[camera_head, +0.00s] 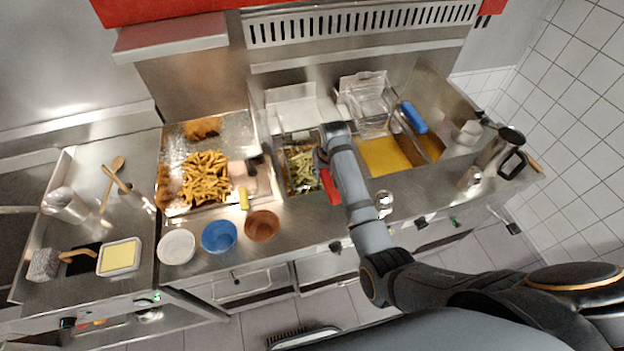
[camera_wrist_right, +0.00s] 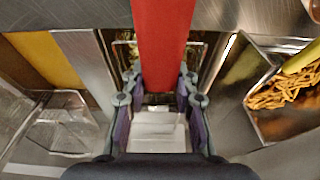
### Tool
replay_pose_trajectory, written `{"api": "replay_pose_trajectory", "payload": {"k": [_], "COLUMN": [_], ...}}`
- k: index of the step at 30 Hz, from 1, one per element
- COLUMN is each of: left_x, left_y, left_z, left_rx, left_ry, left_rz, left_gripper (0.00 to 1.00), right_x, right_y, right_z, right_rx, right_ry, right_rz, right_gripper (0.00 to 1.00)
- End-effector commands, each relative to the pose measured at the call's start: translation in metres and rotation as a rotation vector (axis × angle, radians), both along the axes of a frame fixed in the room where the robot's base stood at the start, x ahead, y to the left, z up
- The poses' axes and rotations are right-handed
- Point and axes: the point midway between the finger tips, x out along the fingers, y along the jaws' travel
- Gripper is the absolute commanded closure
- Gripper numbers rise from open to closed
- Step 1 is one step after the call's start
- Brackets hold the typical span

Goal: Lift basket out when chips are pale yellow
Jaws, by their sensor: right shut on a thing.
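The fry basket (camera_head: 288,176) with a red handle (camera_head: 331,187) is at the left fryer well. The pale yellow-green chips (camera_head: 302,168) lie in it, partly covered by my right arm. My right gripper (camera_head: 322,160) is shut on the red handle, which also shows between its fingers in the right wrist view (camera_wrist_right: 165,40). The head view does not show clearly whether the basket is down in the oil or raised. My left gripper is in neither view.
The right fryer well holds yellow oil (camera_head: 383,156); a second basket (camera_head: 368,103) with a blue handle (camera_head: 413,117) is behind it. A tray (camera_head: 236,126) of fried food is left of the well. White, blue (camera_head: 219,236) and brown bowls stand along the front edge.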

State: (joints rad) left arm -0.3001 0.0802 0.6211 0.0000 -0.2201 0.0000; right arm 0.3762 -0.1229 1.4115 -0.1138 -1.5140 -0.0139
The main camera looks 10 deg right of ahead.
Motion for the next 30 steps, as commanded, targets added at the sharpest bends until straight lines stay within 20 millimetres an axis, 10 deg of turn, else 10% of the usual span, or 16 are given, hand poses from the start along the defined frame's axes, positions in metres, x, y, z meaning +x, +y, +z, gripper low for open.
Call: {"api": "replay_pose_trajectory", "payload": {"k": [8, 30], "left_x": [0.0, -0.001], "left_y": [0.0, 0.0], "left_z": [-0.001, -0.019], "left_rx": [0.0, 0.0], "left_ry": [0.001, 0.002], "left_rz": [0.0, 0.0], "left_gripper": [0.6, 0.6], "right_x": [0.001, 0.001], "right_y": [0.0, 0.0], "right_z": [0.033, 0.038], "right_rx": [0.0, 0.002], "right_ry": [-0.004, -0.034], "right_rz": [0.0, 0.0], "right_gripper": [1.0, 1.0]}}
